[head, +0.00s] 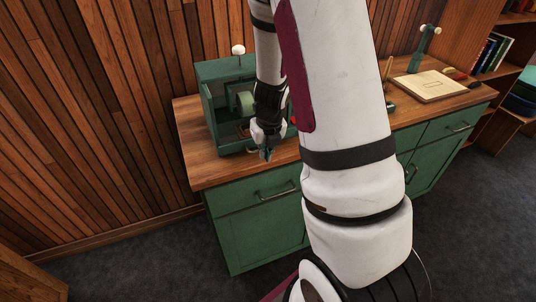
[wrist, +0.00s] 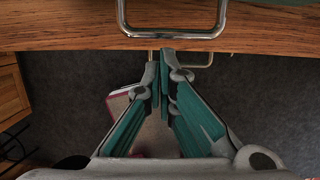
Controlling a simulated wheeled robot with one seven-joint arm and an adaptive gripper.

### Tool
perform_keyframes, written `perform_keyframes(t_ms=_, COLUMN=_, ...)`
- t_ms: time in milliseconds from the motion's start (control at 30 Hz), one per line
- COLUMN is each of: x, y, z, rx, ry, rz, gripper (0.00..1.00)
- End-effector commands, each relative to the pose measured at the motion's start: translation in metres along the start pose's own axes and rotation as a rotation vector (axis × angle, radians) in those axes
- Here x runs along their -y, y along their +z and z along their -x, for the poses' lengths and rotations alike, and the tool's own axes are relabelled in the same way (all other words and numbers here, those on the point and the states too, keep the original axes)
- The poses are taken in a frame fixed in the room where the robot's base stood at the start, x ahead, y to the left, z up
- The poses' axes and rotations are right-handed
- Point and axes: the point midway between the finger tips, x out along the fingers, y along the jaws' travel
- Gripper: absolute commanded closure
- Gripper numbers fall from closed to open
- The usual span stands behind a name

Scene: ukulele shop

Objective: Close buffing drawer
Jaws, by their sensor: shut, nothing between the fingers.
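The green buffing box (head: 225,72) stands on the left part of the wooden counter, with a pale round wheel (head: 243,102) inside its open front. The buffing drawer (head: 232,147) is low at the box's front, partly hidden by my arm; how far out it stands is hard to tell. Its metal handle (wrist: 172,34) shows large at the top of the wrist view, over the counter edge. My gripper (head: 266,156) is in front of the drawer, near the handle. In the wrist view my gripper (wrist: 160,52) is shut and empty, fingertips just below the handle; contact is unclear.
The wooden counter (head: 192,150) has green cabinets below. A cabinet drawer handle (head: 277,190) sticks out under its edge. At right on the counter are a pale board (head: 430,86) and a green stand (head: 424,48). Shelves with books (head: 488,54) stand at far right.

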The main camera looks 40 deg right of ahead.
Motion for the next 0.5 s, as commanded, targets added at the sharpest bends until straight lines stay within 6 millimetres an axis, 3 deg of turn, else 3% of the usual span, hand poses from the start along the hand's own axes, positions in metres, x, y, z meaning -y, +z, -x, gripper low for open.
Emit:
perform_keyframes(t_ms=400, x=0.000, y=0.004, z=-0.002, rx=-0.001, ry=0.000, rz=0.000, gripper=1.00)
perform_keyframes(t_ms=500, x=0.000, y=0.013, z=-0.005, rx=-0.001, ry=0.000, rz=0.000, gripper=1.00)
